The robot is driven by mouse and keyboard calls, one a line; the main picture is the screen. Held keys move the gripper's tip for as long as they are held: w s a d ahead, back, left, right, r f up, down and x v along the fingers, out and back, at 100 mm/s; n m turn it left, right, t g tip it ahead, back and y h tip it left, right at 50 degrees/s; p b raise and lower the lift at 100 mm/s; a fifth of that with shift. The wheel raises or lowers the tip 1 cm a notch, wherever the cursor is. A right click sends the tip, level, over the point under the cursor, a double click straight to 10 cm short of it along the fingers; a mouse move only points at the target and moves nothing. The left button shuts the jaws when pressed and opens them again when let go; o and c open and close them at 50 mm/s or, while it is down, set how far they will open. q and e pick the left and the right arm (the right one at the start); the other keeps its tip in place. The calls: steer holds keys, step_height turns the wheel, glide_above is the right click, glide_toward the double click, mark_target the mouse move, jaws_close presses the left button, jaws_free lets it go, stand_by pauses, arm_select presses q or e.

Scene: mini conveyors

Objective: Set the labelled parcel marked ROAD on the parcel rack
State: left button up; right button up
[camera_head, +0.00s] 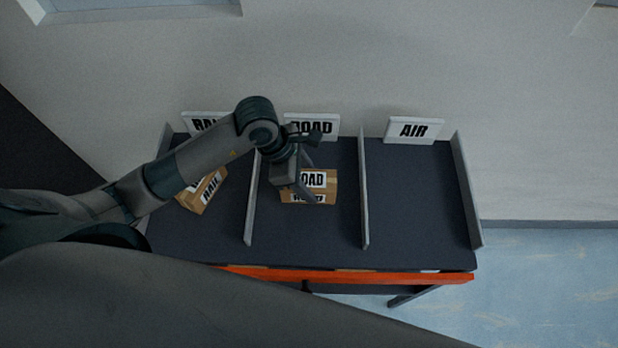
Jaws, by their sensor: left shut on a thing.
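The ROAD parcel (318,187) is a brown box with white labels, in the middle bay of the dark parcel rack (305,235), below the ROAD sign (325,124). My left gripper (308,193) reaches over from the left and is shut on this parcel, covering its left part. I cannot tell whether the parcel rests on the rack surface or is held just above it. My right gripper is not in view.
A RAIL parcel (205,192) lies tilted in the left bay, partly under my left arm. The right bay below the AIR sign (414,130) is empty. Upright grey dividers (363,195) separate the bays. An orange strip (370,277) runs along the front edge.

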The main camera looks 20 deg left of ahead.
arm_select(q)
steer(key=shift+f, duration=0.2)
steer(key=shift+f, duration=0.15)
steer(key=o, duration=1.3)
steer(key=shift+c, duration=0.2)
steer(key=shift+a+r, duration=0.15)
steer(key=shift+r, duration=0.5)
steer(key=b+v, duration=0.2)
steer(key=v, duration=0.9)
steer(key=shift+s+a+b, duration=0.1)
steer(key=shift+b, duration=0.3)
